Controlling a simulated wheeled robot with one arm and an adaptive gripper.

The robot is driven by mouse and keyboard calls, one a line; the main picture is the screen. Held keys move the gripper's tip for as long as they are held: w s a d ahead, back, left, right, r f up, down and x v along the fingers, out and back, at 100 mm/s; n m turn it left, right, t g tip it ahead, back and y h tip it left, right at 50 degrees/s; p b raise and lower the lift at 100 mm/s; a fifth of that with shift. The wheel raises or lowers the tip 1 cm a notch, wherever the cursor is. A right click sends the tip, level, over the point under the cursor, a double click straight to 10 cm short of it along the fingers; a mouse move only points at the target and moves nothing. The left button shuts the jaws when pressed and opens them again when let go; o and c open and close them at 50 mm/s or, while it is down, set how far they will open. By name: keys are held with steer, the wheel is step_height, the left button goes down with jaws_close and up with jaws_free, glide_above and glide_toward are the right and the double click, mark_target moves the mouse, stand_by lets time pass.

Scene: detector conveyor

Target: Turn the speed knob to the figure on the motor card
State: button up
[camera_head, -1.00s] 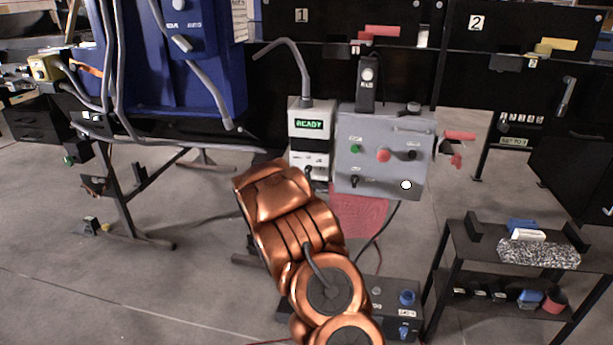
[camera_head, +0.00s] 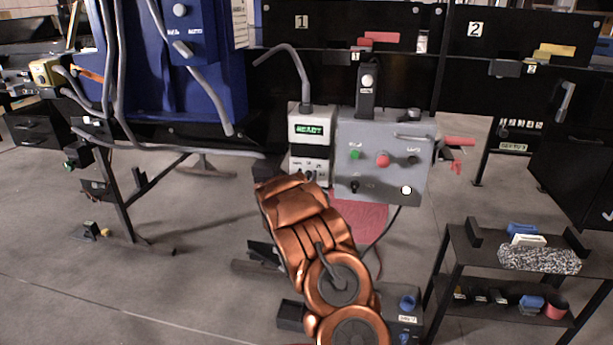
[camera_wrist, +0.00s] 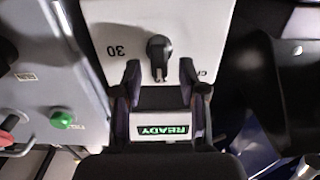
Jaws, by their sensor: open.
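The speed knob (camera_wrist: 159,50) is a small black knob on a white panel, with its pointer end toward the green READY display (camera_wrist: 163,130). The figure 30 is printed beside it; other lettering is cut off. In the head view the knob (camera_head: 310,176) sits low on the white control box (camera_head: 312,130), below the display. My gripper (camera_wrist: 160,70) is open, with one finger on each side of the knob's lower end. Whether either finger touches the knob is unclear. In the head view my copper arm reaches up toward the box. I cannot make out a motor card for certain.
A grey switch box (camera_head: 385,170) with green, red and black controls stands right beside the white box. A bent grey conduit (camera_head: 290,50) rises above it. A blue machine (camera_head: 200,100) is at left. A small black shelf (camera_head: 455,245) with items stands at right.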

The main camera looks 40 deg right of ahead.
steer(key=shift+w+d, duration=0.1)
steer(key=shift+d, duration=0.1)
jaws_close()
stand_by(0.4)
